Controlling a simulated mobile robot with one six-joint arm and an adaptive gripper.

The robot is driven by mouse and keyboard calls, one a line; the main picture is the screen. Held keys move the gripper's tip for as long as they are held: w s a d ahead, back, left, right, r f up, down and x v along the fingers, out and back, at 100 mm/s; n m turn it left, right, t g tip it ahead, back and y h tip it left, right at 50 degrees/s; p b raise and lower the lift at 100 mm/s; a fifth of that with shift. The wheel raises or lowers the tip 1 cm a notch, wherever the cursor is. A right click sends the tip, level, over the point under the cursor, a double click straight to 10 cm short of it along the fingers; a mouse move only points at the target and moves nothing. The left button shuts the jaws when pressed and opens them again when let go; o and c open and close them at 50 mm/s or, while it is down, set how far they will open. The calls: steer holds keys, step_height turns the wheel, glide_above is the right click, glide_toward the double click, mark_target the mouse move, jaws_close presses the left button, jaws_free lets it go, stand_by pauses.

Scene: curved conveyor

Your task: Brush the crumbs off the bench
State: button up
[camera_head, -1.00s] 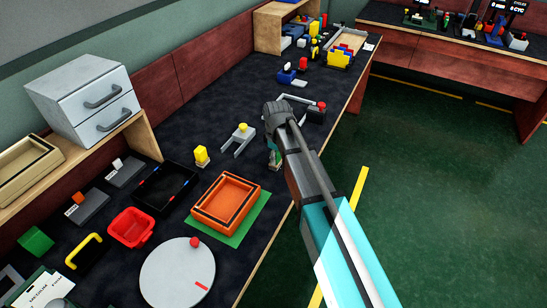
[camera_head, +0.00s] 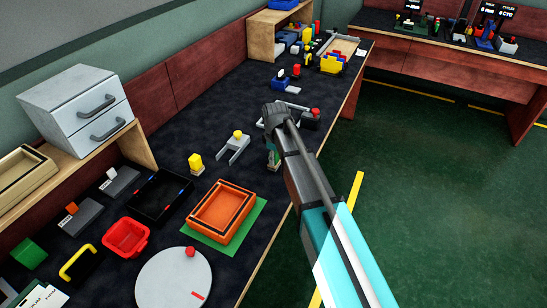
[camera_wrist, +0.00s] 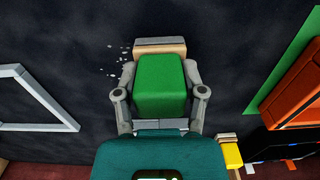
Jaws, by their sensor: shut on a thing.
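My gripper (camera_wrist: 160,97) is shut on a brush (camera_wrist: 160,85) with a green block handle and a tan and grey lower part. In the wrist view the two grey fingers press on either side of the green handle. White crumbs (camera_wrist: 122,62) lie scattered on the dark bench top (camera_wrist: 70,60), just left of the brush. In the head view the brush (camera_head: 273,158) shows as a small green and tan piece beside my arm, near the front edge of the bench. My arm mostly hides the fingers there. I cannot tell whether the bristles touch the bench.
Bare bench lies toward the back wall.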

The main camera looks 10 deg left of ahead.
steer(key=shift+w+d+f, duration=0.1)
steer(key=shift+w+d, duration=0.25)
steer(key=shift+w, duration=0.55)
steer(key=shift+w+d, duration=0.3)
steer(key=shift+w, duration=0.6)
steer(key=shift+w, duration=0.15)
steer(key=shift+w+d, duration=0.35)
steer(key=shift+w, duration=0.55)
steer(key=shift+w+d, duration=0.35)
steer(key=shift+w, duration=0.55)
steer(key=shift+s+d, duration=0.15)
steer(key=shift+s+d, duration=0.1)
steer(key=shift+d, duration=0.2)
steer(key=shift+s, duration=0.1)
steer(key=shift+s, duration=0.15)
steer(key=shift+s+a, duration=0.35)
steer(key=shift+s, duration=0.45)
steer(key=shift+s+a, duration=0.35)
steer(key=shift+s, duration=0.45)
